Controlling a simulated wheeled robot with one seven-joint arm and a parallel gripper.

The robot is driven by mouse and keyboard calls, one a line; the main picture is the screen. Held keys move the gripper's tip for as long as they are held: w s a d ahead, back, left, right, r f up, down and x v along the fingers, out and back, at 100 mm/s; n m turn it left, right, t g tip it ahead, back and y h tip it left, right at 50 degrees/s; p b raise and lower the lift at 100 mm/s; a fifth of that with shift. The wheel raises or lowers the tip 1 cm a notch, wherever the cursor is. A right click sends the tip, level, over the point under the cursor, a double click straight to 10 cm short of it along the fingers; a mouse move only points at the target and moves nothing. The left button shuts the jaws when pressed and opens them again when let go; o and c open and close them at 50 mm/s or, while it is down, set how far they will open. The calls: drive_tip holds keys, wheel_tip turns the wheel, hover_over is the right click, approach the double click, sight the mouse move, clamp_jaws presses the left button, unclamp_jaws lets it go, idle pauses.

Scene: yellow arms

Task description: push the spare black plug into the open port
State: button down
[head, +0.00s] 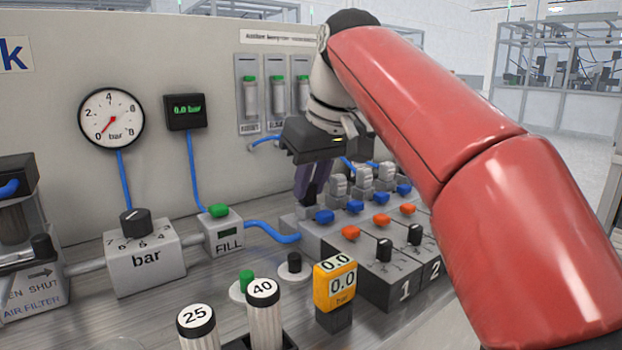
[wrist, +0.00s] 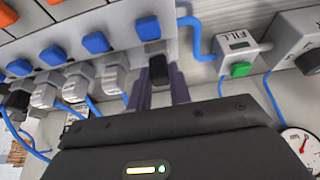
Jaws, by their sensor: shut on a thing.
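My gripper (wrist: 160,92) is shut on a small black plug (wrist: 157,68), with purple fingers on either side of it. The plug is at the face of the grey valve block (wrist: 128,38), below the end blue button (wrist: 148,27) in the wrist view. The open port is hidden behind the plug and fingers, and I cannot tell how deep the plug sits.
Grey connectors (wrist: 110,76) with blue hoses stand in a row beside the plug. The FILL box (head: 223,236) and its blue hose (head: 272,232) are close by on the other side. A panel with a gauge (head: 111,118) stands behind. Orange buttons (head: 380,220) and black knobs are in front.

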drive_tip(key=c, duration=1.2)
unclamp_jaws()
wheel_tip(320, 180, up, 4)
drive_tip(key=p, duration=0.4)
drive_tip(key=shift+r+b, duration=0.2)
drive_tip(key=shift+b, duration=0.2)
wheel_tip(320, 180, up, 3)
drive_tip(key=shift+w+r, duration=0.1)
drive_tip(key=shift+r, duration=0.65)
